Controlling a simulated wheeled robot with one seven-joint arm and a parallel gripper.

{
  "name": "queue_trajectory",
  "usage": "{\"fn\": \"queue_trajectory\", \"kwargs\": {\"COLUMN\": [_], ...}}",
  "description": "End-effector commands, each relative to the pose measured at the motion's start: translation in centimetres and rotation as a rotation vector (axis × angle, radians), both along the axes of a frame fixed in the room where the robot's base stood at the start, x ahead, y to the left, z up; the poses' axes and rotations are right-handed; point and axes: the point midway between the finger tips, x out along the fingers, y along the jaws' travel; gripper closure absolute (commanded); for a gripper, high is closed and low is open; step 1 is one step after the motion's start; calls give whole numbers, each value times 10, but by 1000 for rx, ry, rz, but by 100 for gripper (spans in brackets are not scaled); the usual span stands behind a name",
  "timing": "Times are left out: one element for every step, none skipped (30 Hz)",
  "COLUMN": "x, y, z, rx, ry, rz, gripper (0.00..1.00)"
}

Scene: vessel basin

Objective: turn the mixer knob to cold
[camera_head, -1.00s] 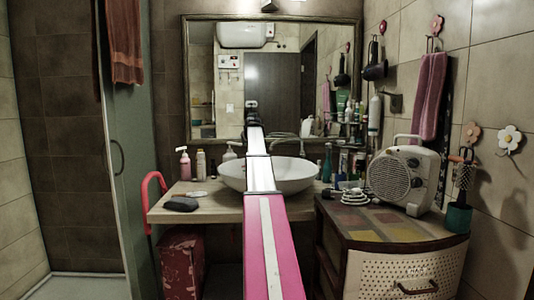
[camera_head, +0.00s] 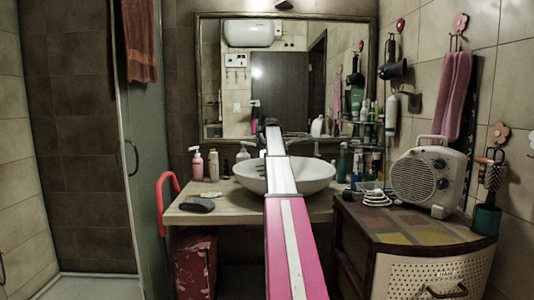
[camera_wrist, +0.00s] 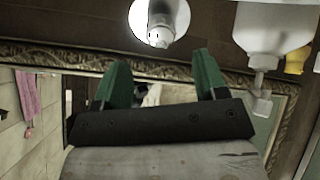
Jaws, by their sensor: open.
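In the wrist view a pale, rounded metal fitting (camera_wrist: 160,24), which looks like the mixer, shows at the top centre with small dark marks on its end. My gripper (camera_wrist: 156,72) is open there, its two green fingers apart and pointing toward the fitting, with nothing seen between them. In the head view the white vessel basin (camera_head: 318,178) stands on the counter. My arm runs across its middle, and the dark gripper end (camera_head: 272,128) is above its back rim, before the mirror. There my arm hides most of the mixer, so the knob's setting cannot be told.
A framed mirror (camera_head: 200,80) hangs behind the basin. A pink pump bottle (camera_head: 197,165) and a white pump bottle (camera_head: 243,153) stand left; a white pump bottle also shows near my gripper in the wrist view (camera_wrist: 272,25). A heater (camera_head: 408,190) stands on the right cabinet.

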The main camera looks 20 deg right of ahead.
Motion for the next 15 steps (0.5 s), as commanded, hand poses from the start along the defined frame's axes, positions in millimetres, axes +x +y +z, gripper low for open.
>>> {"fn": "queue_trajectory", "kwargs": {"x": [9, 12, 17, 22, 25, 30, 34, 37, 41, 43, 46, 48, 49, 50, 51], "y": [-3, -4, -6, -7, -8, -10, -11, -12, -13, -14, -15, -15, -16, -16, -16], "z": [-7, -11, -15, -19, -22, -27, -31, -35, -39, -41, -43, -45, -47, -48, -49], "rx": [1, 1, 1, 1, 1, 1, 1, 1, 1, 1, 1, -1, -1, -1, -1], "ry": [2, 2, 2, 2, 1, 1, 1, 1, 1, 1, 1, 1, 0, 0, 0], "rz": [0, 0, 0, 0, 0, 0, 0, 0, 0, 0, 0, 0, 1, 1, 1], "gripper": [34, 34, 34, 34, 34, 34, 34, 34, 34, 34, 34, 34, 34, 34, 34]}}
